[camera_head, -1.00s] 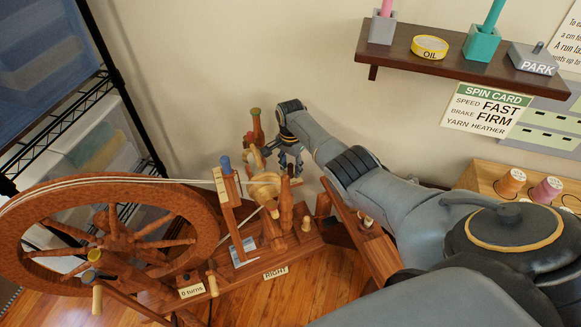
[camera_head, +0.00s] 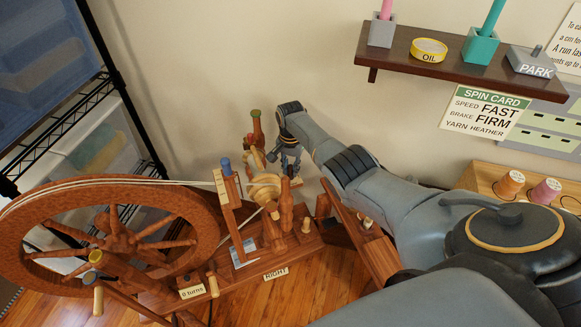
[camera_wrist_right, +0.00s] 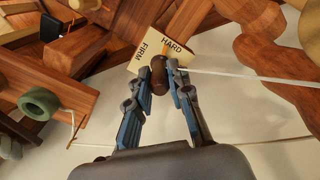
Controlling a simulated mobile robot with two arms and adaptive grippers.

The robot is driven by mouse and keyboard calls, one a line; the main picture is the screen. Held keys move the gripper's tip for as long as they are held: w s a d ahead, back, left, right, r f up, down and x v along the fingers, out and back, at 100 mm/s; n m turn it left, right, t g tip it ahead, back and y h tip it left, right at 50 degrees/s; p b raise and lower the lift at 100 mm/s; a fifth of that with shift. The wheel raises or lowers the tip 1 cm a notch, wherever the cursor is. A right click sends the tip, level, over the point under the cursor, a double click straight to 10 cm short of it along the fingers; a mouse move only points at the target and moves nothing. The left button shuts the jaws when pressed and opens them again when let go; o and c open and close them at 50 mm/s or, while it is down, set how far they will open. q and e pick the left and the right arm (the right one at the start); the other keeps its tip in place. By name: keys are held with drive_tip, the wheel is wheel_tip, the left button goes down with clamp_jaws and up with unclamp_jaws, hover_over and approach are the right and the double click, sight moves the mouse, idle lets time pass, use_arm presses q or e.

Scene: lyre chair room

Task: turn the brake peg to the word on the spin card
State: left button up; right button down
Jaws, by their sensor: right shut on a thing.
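The dark brown brake peg (camera_wrist_right: 159,76) shows in the right wrist view, between the fingers of my right gripper (camera_wrist_right: 159,70). The gripper is shut on it. In the head view my right gripper (camera_head: 289,158) is at the far end of the spinning wheel's wooden base. The spin card (camera_head: 486,112) on the wall reads speed FAST, brake FIRM, yarn HEATHER. My left gripper is not seen.
The large wheel (camera_head: 207,235) stands left, with a white cord running to the bobbin (camera_head: 264,188) beside my gripper. The cord also crosses the right wrist view (camera_wrist_right: 240,76). A shelf (camera_head: 400,55) with an oil tin (camera_head: 429,49) is on the wall above my arm.

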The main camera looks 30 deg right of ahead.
sight(291, 166)
drive_tip(key=n, duration=0.4)
drive_tip(key=shift+n, duration=2.2)
drive_tip(key=c, duration=1.2)
unclamp_jaws()
drive_tip(key=shift+r, duration=0.1)
wheel_tip(291, 166, up, 12)
drive_tip(key=shift+f, duration=0.1)
drive_tip(key=shift+f, duration=0.1)
